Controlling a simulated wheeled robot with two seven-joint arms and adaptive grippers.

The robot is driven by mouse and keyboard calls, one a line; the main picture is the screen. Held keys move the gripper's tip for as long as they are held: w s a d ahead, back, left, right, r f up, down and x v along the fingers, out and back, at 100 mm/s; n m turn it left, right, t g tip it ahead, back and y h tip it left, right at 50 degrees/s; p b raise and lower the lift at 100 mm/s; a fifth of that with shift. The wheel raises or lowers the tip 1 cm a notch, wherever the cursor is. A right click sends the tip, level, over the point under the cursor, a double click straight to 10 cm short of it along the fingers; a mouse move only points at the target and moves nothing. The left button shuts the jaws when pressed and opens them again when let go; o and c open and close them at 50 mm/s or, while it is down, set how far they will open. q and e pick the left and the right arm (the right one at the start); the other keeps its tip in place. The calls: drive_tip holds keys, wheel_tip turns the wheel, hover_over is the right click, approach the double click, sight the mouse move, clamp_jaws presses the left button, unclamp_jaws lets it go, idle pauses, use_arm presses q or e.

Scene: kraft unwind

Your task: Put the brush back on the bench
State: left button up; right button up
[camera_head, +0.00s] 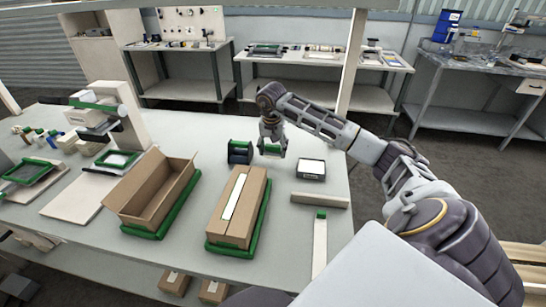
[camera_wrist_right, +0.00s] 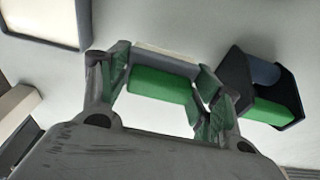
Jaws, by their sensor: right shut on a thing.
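My right gripper (camera_head: 271,147) is over the back part of the bench (camera_head: 330,235). In the right wrist view, my right gripper (camera_wrist_right: 163,78) has its fingers at the two ends of the brush (camera_wrist_right: 158,86), a green block with a pale strip along its far side. The brush is held between them. In the head view only a little green of the brush shows at the fingertips. I cannot tell whether it touches the bench top. My left gripper is not in view.
A dark open holder (camera_head: 239,153) with green and blue parts stands just left of my right gripper. A dark box with a white top (camera_head: 311,168) is to the right. Two cardboard boxes, one open (camera_head: 152,196) and one closed (camera_head: 238,209), stand in front.

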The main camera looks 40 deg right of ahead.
sight(273, 156)
drive_tip(key=shift+f, duration=1.85)
drive_tip(key=shift+f, duration=0.15)
drive_tip(key=o, duration=0.9)
drive_tip(key=shift+s+a+r, duration=0.2)
drive_tip(key=shift+a+r, duration=0.05)
drive_tip(key=shift+r, duration=1.8)
drive_tip(key=shift+s+a+r, duration=0.2)
drive_tip(key=shift+r, duration=1.8)
drive_tip(key=shift+s+a+r, duration=0.2)
drive_tip(key=shift+a+r, duration=0.05)
drive_tip(key=shift+r, duration=1.8)
